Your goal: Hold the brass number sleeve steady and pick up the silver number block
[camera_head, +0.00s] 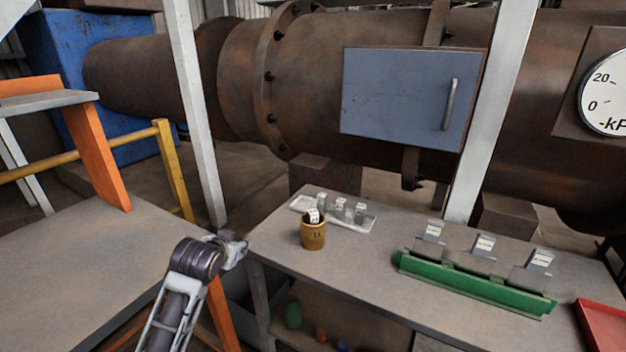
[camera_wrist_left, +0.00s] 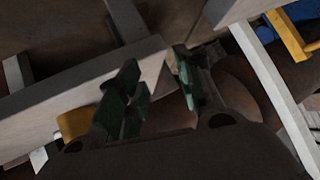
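The brass number sleeve (camera_head: 313,237) stands upright near the left end of the workbench, with a dark number on its front. A silver number block (camera_head: 314,215) with a white label sticks up at its top, seemingly inside it. Other silver blocks (camera_head: 341,207) stand on a pale tray (camera_head: 362,225) just behind. My left gripper (camera_head: 236,246) is off the bench's left edge, apart from the sleeve. In the left wrist view the fingers of my left gripper (camera_wrist_left: 160,88) are spread with nothing between them. My right gripper is in no view.
A green rack (camera_head: 475,282) on the bench's right has several silver labelled plates (camera_head: 484,245) at it. A red tray (camera_head: 602,326) is at the far right. A second table (camera_head: 75,262) and yellow rail (camera_head: 170,165) are at left. The bench between sleeve and rack is clear.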

